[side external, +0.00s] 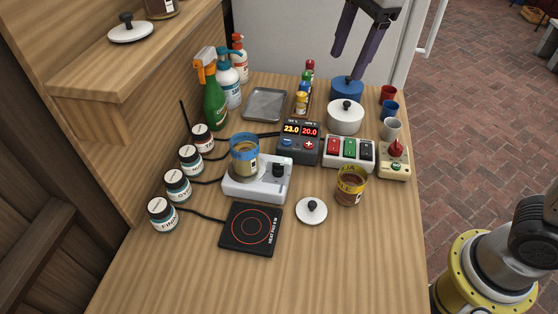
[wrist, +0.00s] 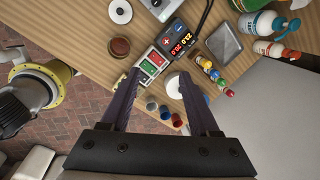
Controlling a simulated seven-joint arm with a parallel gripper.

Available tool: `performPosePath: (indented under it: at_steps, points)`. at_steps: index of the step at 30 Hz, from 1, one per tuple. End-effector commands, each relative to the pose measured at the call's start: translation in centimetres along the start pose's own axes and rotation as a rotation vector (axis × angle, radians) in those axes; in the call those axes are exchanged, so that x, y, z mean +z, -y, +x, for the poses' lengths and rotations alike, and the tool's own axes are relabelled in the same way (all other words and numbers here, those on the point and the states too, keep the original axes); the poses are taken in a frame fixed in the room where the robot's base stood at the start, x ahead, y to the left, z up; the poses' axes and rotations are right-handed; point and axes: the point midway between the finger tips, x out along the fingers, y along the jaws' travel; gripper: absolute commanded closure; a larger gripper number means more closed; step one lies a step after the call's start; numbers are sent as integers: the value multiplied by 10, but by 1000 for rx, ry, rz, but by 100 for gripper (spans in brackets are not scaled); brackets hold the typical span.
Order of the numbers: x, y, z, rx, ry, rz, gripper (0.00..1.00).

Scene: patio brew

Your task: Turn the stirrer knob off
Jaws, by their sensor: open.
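A white stirrer base (side external: 240,191) stands mid-table in the side view, with a black knob (side external: 278,170) on its right part. A blue-rimmed jar (side external: 244,160) with tan contents stands on its left part. The knob's pointer direction is too small to read. My gripper (side external: 357,58) is open and empty, high above the table's far right end, well away from the knob. In the wrist view my open gripper (wrist: 160,75) shows two dark fingers wide apart. Only part of the stirrer base shows at that view's top edge, and the jar is out of it.
Behind the stirrer stand a display box (side external: 299,145), a switch box (side external: 348,153) and a red-knobbed box (side external: 394,160). A hot plate (side external: 250,229), a loose lid (side external: 311,211) and a brown-filled jar (side external: 351,186) are nearby. Spray bottles line the back left. The front table is clear.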

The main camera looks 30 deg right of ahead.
Motion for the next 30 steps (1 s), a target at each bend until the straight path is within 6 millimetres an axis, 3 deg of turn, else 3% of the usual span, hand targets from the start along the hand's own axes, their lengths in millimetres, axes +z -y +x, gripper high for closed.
performPosePath:
  at_steps: [1, 6, 10, 15, 20, 30]
  points:
    - [19, 10, 16, 33, -9, 11, 38]
    - [70, 25, 63, 109, -35, -24, 38]
    - [94, 23, 95, 157, -55, -72, 38]
    - [106, 13, 116, 193, -73, -106, 38]
    - [105, 9, 130, 194, -74, -108, 38]
    - [98, -4, 193, 195, -74, -107, 38]
